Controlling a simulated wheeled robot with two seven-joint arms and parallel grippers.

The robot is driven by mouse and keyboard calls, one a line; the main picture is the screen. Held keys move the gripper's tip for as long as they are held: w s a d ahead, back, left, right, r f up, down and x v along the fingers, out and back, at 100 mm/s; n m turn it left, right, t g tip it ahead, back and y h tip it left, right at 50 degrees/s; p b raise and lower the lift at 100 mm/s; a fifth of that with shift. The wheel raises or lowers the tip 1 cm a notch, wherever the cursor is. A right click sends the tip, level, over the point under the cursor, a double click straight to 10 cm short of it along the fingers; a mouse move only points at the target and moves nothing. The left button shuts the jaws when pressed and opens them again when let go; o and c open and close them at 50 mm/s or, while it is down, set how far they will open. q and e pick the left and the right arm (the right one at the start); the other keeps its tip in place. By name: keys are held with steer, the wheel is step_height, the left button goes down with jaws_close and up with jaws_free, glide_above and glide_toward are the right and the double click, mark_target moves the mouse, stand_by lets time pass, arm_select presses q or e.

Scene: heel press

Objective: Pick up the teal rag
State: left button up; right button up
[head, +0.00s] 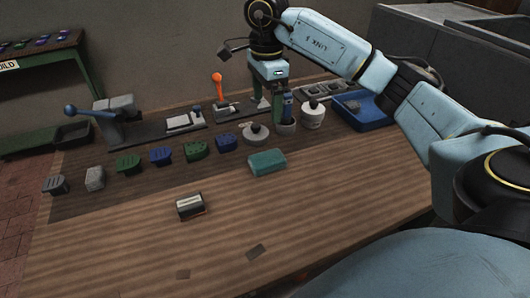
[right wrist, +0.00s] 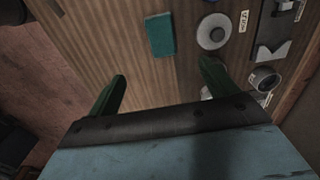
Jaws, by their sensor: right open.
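The teal rag (head: 267,162) is a folded block lying flat on the wooden bench, in front of a round grey dish with a knob. It also shows in the right wrist view (right wrist: 160,35), beyond my fingertips and apart from them. My right gripper (head: 270,109) is above the back part of the bench, behind the rag in the head view, near the small grey cup and white jar. In the right wrist view its green fingers (right wrist: 162,72) are spread wide with nothing between them. My left gripper is not in view.
A row of green, blue and grey pieces (head: 196,149) stands left of the rag. A lever press (head: 115,120) is at the back left, a white jar (head: 313,115) and blue tray (head: 366,111) at the back right. A small dark-and-white block (head: 190,206) lies in front. The front right bench is clear.

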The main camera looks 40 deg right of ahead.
step_height(320, 180, down, 4)
steer(key=b, duration=0.5)
glide_above(267, 158)
steer(key=f, duration=0.7)
steer(key=shift+a+f, duration=0.2)
steer(key=shift+f+b, duration=0.3)
steer(key=shift+f, duration=0.85)
steer(key=f, duration=0.1)
steer(key=f+b, duration=0.1)
steer(key=f, duration=0.2)
steer(key=shift+d, duration=0.25)
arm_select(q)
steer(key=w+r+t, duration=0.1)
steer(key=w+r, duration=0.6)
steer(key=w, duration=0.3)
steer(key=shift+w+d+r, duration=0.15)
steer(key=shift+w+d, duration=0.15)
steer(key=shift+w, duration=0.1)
arm_select(e)
steer(key=c, duration=1.1)
steer(key=shift+o, duration=0.2)
